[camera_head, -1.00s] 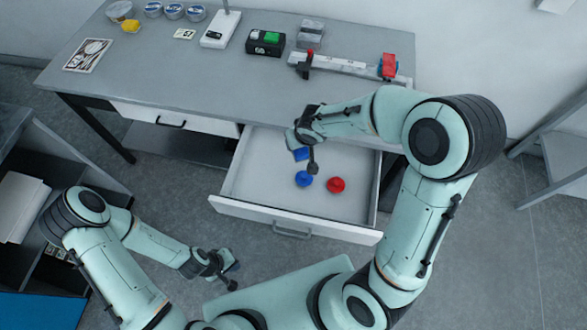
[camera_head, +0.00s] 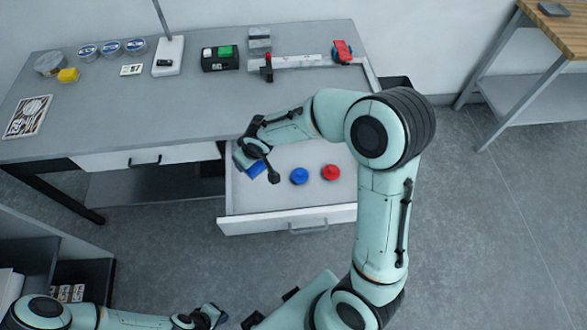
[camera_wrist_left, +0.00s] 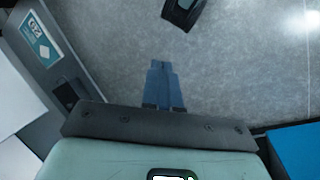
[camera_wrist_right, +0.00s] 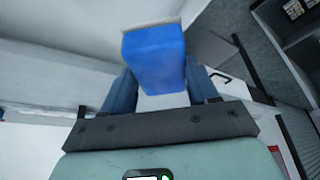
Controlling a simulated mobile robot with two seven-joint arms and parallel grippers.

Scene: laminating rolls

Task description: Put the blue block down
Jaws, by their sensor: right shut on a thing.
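The blue block (camera_head: 257,169) is between the fingers of my right gripper (camera_head: 256,158), over the left side of the open drawer (camera_head: 285,224). In the right wrist view the blue block (camera_wrist_right: 154,58) stands out past the fingertips, with pale drawer surfaces around it. I cannot tell whether it touches the drawer. My left gripper (camera_head: 208,318) is low at the bottom of the head view. In the left wrist view its fingers (camera_wrist_left: 163,85) are together, with nothing between them, above the floor.
A blue round piece (camera_head: 299,176) and a red one (camera_head: 330,172) lie in the drawer, right of the block. The grey table (camera_head: 190,105) above holds tins, a black box (camera_head: 220,58) and a rail trimmer (camera_head: 300,62). A shelf unit (camera_head: 30,245) stands at the left.

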